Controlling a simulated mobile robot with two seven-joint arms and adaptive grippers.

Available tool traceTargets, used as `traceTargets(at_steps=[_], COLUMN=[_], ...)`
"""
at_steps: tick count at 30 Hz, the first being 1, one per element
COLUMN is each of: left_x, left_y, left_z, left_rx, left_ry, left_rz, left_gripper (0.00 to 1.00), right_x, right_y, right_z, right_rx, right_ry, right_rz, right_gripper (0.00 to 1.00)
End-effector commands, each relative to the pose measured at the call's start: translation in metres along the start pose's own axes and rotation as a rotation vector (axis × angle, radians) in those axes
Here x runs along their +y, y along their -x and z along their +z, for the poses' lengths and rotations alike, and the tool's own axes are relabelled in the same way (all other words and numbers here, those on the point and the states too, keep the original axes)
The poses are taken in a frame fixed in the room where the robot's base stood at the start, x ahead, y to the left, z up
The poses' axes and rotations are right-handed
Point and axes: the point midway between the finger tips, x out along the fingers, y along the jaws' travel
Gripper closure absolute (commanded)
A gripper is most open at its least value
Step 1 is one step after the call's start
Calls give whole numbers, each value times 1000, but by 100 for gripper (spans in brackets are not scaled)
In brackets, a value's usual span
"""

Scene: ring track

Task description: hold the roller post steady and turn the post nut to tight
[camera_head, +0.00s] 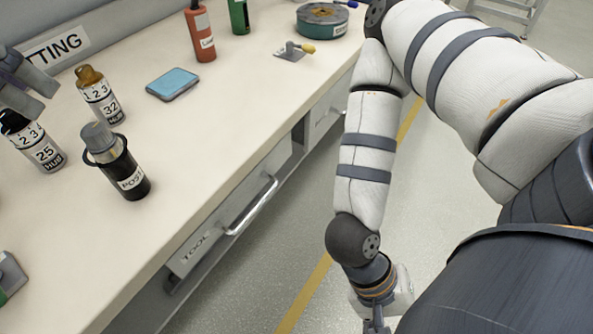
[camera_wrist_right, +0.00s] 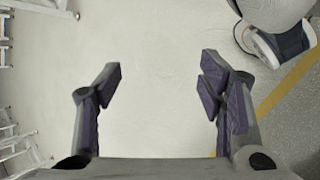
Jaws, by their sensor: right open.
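The roller post (camera_head: 127,174) is a black cylinder labelled POST, standing upright on the bench at the left of the head view. The post nut (camera_head: 98,137) appears to be the grey cap with a collar on its top; how tight it is cannot be seen. My left gripper (camera_head: 35,92) is at the left edge, partly cut off, up and left of the post and apart from it. Its two fingers look spread with nothing between them. My right gripper (camera_wrist_right: 162,82) is open and empty over the floor, away from the bench.
A bottle marked 32 (camera_head: 101,102) and a bottle marked 25 (camera_head: 40,152) stand close to the post. A blue pad (camera_head: 173,84), a red bottle (camera_head: 200,34) and a green round tin (camera_head: 322,22) are farther along. A drawer handle (camera_head: 252,205) juts from the bench front.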

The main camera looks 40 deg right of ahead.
Motion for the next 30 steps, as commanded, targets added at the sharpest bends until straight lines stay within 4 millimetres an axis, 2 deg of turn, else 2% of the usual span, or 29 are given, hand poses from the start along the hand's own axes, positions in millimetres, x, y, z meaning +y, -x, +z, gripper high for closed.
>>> traceTargets(at_steps=[1,3,5,6,8,9,11,12,14,15,16,18,21,25,27,30], left_x=[0,0,0,0,0,0,0,0,0,0,0,0,0,0,0,0], left_y=[0,0,0,0,0,0,0,0,0,0,0,0,0,0,0,0], left_z=[0,0,0,0,0,0,0,0,0,0,0,0,0,0,0,0], left_rx=[0,0,0,0,0,0,0,0,0,0,0,0,0,0,0,0], left_ry=[0,0,0,0,0,0,0,0,0,0,0,0,0,0,0,0], left_rz=[0,0,0,0,0,0,0,0,0,0,0,0,0,0,0,0], left_gripper=[67,67,67,67,67,67,67,67,67,67,67,67,67,67,67,67], right_x=[-24,-59,-87,-104,-124,-133,-144,-153,-168,-177,-183,-196,-203,-200,-197,-196], right_y=[6,21,41,58,85,105,139,166,210,239,260,301,334,346,346,347], right_z=[19,49,75,93,123,145,174,186,192,187,179,148,91,31,11,-3], right_rx=[-78,-201,-309,-385,-527,-645,-831,-949,-1109,-1201,-1260,-1353,-1386,-1331,-1296,-1266], right_ry=[14,36,59,77,99,101,84,60,0,-58,-108,-253,-479,-716,-796,-851], right_rz=[-87,-223,-342,-421,-531,-598,-708,-799,-953,-1068,-1158,-1370,-1636,-1860,-1925,-1970], right_gripper=[37,37,37,37,37,37,37,37,37,37,37,37,37,37,37,37])
